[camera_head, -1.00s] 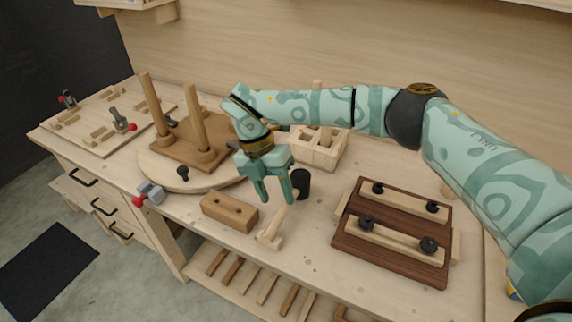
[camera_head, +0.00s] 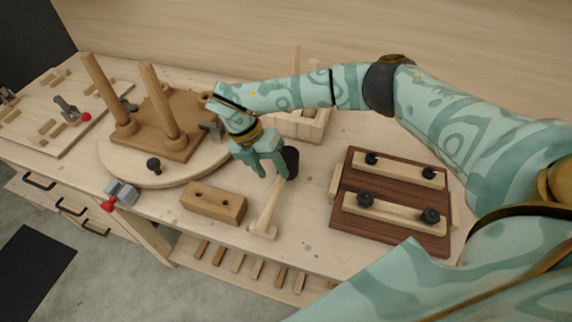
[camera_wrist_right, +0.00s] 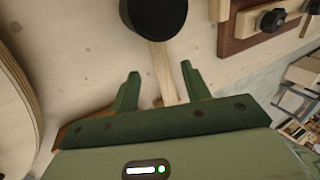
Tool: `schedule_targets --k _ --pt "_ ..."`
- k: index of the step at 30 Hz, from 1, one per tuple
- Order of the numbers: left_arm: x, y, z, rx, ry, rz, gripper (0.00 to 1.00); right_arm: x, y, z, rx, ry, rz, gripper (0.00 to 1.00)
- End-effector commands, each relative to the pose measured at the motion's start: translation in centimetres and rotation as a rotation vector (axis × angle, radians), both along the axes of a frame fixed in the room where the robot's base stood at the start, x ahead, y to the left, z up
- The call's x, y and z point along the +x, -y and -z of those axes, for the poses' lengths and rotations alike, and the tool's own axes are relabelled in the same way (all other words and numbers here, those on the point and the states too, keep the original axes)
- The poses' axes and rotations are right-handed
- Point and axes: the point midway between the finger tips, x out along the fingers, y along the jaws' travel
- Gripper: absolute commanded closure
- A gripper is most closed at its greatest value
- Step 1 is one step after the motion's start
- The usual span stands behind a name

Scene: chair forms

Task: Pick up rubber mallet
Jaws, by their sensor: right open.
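The rubber mallet lies on the workbench in the head view, with a black head (camera_head: 290,162) and a pale wooden handle (camera_head: 265,212) pointing to the front edge. My right gripper (camera_head: 271,175) is open and empty over the handle, close to the head, and hides part of the mallet there. In the right wrist view, the black head (camera_wrist_right: 153,18) is beyond the fingertips, and the handle (camera_wrist_right: 162,72) runs between the two open fingers (camera_wrist_right: 160,70). I cannot tell the exact height of the fingers above the handle. My left gripper is not in view.
A wooden block with holes (camera_head: 214,203) lies left of the mallet. A dark clamping jig with black knobs (camera_head: 345,224) is on the right. A board with two posts (camera_head: 180,145) and a red-tipped clamp (camera_head: 121,192) are on the left. A wooden caddy (camera_head: 302,127) stands behind.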

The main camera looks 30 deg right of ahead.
Motion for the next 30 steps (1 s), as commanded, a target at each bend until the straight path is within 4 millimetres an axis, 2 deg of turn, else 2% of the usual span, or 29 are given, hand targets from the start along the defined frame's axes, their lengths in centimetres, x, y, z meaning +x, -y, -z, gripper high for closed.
schedule_targets --k 3,10,18,19,24,30 --pt "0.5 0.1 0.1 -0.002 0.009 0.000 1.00 -0.5 0.3 1.2 0.000 -0.003 0.001 0.53" --pt "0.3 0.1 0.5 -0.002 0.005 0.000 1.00 -1.5 1.2 4.5 0.000 0.000 0.001 0.53" --pt "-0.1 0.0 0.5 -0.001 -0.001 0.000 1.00 -1.6 1.3 4.8 0.001 0.002 0.002 0.53" --pt "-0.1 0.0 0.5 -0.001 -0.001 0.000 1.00 -1.6 1.3 4.8 0.001 0.002 0.002 0.55" --pt "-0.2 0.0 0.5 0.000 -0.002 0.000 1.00 -1.6 1.3 4.8 0.001 0.002 0.002 1.00" --pt "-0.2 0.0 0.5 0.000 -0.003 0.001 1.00 -1.5 1.3 4.8 0.001 0.003 0.002 1.00"
